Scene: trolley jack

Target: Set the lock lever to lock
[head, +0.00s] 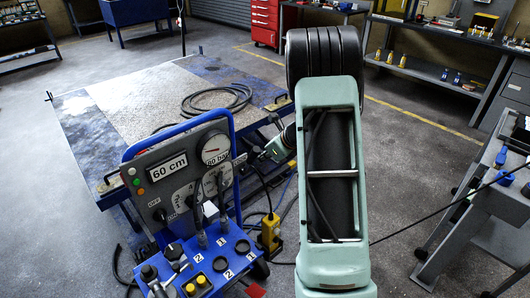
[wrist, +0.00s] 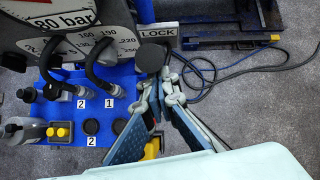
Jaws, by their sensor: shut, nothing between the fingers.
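The blue control trolley (head: 218,262) carries a grey panel with a "60 cm" display (head: 167,169) and a pressure gauge (head: 215,149). In the wrist view a white LOCK label (wrist: 157,33) sits at the panel's right edge. A dark round knob (wrist: 149,59), seemingly the lock lever's, shows just below the label; its shaft is not clear. My gripper (wrist: 170,84) is shut and empty, its tips close to the right of and below this knob. I cannot tell whether they touch it. In the head view my gripper (head: 268,155) is right of the panel, partly hidden.
Several sockets and a yellow double button (wrist: 59,132) sit on the blue shelf. A lift platform (head: 150,95) stands behind the trolley. A yellow pendant (head: 269,232) hangs right of it.

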